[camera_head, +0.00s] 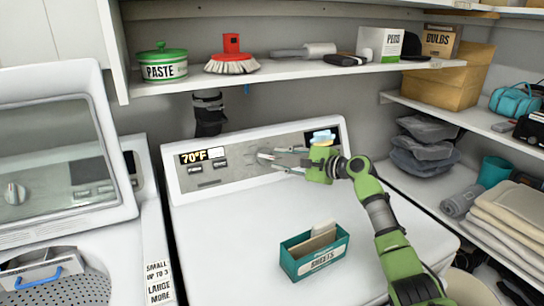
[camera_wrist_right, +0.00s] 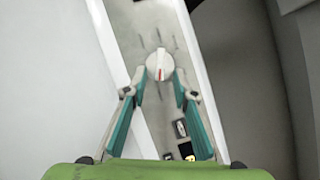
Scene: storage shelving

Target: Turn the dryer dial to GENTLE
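The dryer dial (camera_wrist_right: 159,65) is a round white knob with a red pointer line, set on the grey panel of the dryer. In the head view the dial (camera_head: 263,156) is small and its markings are unreadable. My right gripper (camera_head: 279,160) reaches in from the right along the panel front. In the right wrist view my right gripper (camera_wrist_right: 160,74) has its fingers apart, one on each side of the dial, tips close to its edges. Contact cannot be made out. The marks around the dial are too blurred to read. My left gripper is out of view.
A teal SHEETS box (camera_head: 315,252) stands on the white dryer top (camera_head: 215,240). The panel has a 70°F display (camera_head: 193,157). A shelf (camera_head: 290,72) above carries a PASTE tub (camera_head: 163,66) and brushes. A washer (camera_head: 60,150) stands at left, shelving at right.

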